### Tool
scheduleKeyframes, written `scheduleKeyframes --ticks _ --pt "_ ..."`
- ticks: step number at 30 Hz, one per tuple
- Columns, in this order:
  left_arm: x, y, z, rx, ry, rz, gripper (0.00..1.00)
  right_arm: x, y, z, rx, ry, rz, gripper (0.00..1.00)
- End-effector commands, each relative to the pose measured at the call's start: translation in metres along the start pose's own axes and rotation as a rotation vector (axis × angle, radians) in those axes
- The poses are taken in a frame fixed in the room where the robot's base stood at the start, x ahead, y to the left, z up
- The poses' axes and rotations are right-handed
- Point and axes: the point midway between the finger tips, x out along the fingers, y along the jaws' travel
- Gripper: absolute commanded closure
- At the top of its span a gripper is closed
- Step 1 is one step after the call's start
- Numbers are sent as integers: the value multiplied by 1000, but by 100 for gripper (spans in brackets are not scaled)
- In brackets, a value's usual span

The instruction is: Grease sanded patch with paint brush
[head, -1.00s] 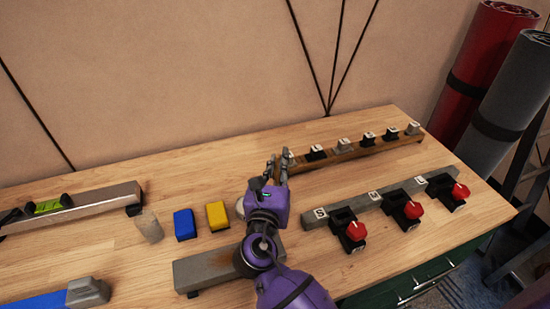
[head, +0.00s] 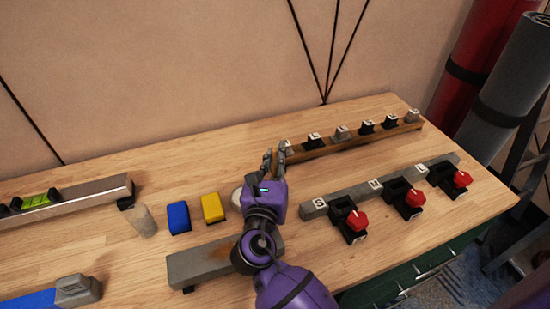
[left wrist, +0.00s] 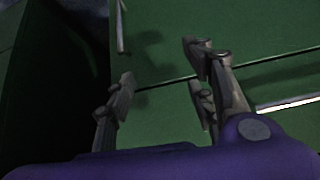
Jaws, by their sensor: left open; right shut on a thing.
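My right gripper (head: 279,156) is over the bench, its fingertips at the left end of a wooden rail. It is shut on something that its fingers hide. I cannot make out a paint brush. A grey metal bar (head: 200,264) lies left of my right forearm, with a brownish patch (head: 224,251) near its right end, partly covered by my arm. I cannot tell whether this is the sanded patch. A pale round thing (head: 238,197) shows partly behind the right gripper. My left gripper (left wrist: 162,82) is open and empty in the left wrist view, before a dark green surface.
The wooden rail (head: 360,141) carries several small labelled blocks. A grey rail (head: 385,186) has red knobs on black holders. A blue block (head: 179,217), a yellow block (head: 212,207) and a level (head: 35,201) lie left. Bare bench (head: 120,253) shows between them.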

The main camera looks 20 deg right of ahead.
Motion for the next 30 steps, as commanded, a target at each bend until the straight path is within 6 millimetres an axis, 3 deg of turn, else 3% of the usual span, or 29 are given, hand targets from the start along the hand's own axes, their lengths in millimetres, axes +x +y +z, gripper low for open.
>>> scheduleKeyframes --ticks 14,30 --pt "-1 0 6 -1 -9 -1 50 0 0 -5 -1 1 0 100" --pt "5 1 0 1 3 3 50 0 0 -9 -1 1 0 100"
